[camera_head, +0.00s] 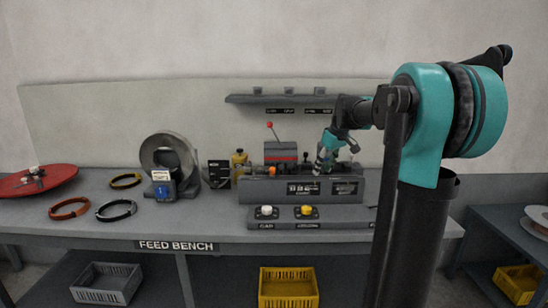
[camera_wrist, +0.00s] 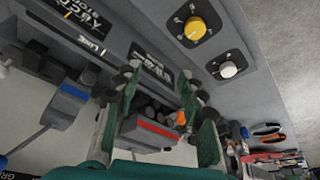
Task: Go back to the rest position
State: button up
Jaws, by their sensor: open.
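My gripper (camera_head: 322,160) hangs over the right part of the grey bench machine (camera_head: 300,190) in the head view, pointing down. In the wrist view my gripper (camera_wrist: 162,88) has its two green fingers spread apart, and I see nothing held between them. A dark block with a red stripe (camera_wrist: 152,130) shows beyond the fingers; whether the fingers touch any part of the machine cannot be told. My teal and black arm reaches in from the right of the head view and hides part of the bench.
The feed bench (camera_head: 225,218) carries a white knob (camera_head: 266,211), a yellow knob (camera_head: 307,210), a round grey spool (camera_head: 168,160) and loose coils (camera_head: 116,210) at left. A shelf (camera_head: 290,99) is above the machine. Yellow (camera_head: 288,290) and grey (camera_head: 105,285) crates sit below.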

jog(key=s+f+m+h, duration=0.1)
jog(key=s+f+m, duration=0.2)
jog(key=s+f, duration=0.9)
jog(key=s+d+f+m+h, duration=0.1)
jog(key=s+f+m, duration=0.2)
jog(key=s+f, duration=0.9)
jog(key=s, duration=0.8)
jog(key=shift+s+f+m+t, duration=0.25)
jog(key=shift+f+m+t, duration=0.05)
jog(key=shift+f+t, duration=0.1)
